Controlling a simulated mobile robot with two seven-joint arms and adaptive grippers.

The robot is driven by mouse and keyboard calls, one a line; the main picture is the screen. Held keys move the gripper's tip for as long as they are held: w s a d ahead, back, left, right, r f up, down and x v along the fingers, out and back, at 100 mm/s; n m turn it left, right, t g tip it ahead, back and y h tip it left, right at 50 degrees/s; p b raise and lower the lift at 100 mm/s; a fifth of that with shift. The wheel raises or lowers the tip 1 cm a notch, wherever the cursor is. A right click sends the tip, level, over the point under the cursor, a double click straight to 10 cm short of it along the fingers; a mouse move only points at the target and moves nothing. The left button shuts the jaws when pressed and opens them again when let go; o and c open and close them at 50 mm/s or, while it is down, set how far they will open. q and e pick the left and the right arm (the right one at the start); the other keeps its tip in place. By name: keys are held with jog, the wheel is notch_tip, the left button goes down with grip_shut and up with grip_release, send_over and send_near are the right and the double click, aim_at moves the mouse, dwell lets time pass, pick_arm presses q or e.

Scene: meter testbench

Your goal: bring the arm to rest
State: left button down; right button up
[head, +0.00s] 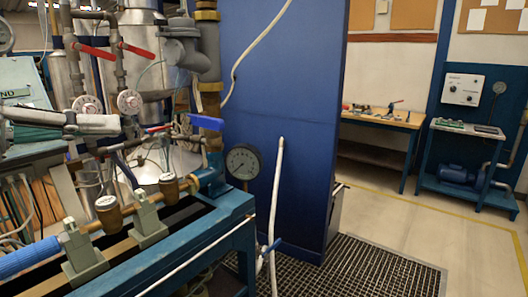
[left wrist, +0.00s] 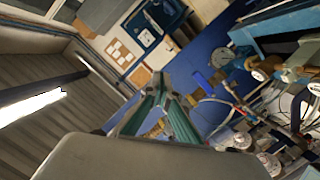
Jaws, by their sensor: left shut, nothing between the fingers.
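My left arm (head: 85,124) comes in from the left in the head view, raised above the meter bench. Its gripper is hard to make out there against the pipes and hoses. In the left wrist view my left gripper (left wrist: 162,95) shows its teal fingers converging to a closed tip with nothing held. The wrist view is tilted. My right gripper is in neither view.
The blue bench (head: 180,252) carries brass meters, a dark pressure gauge (head: 243,162) and a blue valve handle (head: 206,122). Pipes with red levers stand behind my arm. A blue panel (head: 290,110) stands right of the bench. Open floor (head: 420,222) lies at right.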

pick_arm(q)
jog(key=w+d+f+n+g+h, duration=0.4)
jog(key=d+f+n+h, duration=0.5)
jog(key=n, duration=0.9)
jog(key=w+a+f+n+t+y, duration=0.2)
jog(key=f+n+t+y, duration=0.15)
jog(key=f+n, duration=0.45)
jog(key=w+a+f+n+t+y, duration=0.2)
jog(key=f+n+t, duration=0.3)
jog(key=n, duration=0.5)
jog(key=w+a+f+n+t+y, duration=0.2)
jog(key=w+f+n+y, duration=0.1)
jog(key=f+n, duration=0.55)
jog(key=s+a+f+n+g+y+p, duration=0.1)
jog(key=s+f+n+y, duration=0.25)
jog(key=f+n, duration=0.55)
jog(key=s+a+f+n+g+y, duration=0.1)
jog(key=s+f+n+y, duration=0.25)
jog(key=f+n, duration=0.6)
jog(key=s+f+n+g+y, duration=0.1)
jog(key=s+f+n+g, duration=0.1)
jog(key=s+f, duration=0.5)
jog(key=s+d+f+n+g+y, duration=0.1)
jog(key=s+f+n+g, duration=0.2)
jog(key=f, duration=1)
jog(key=s+n, duration=0.2)
jog(key=s, duration=0.3)
jog(key=shift+d, duration=0.25)
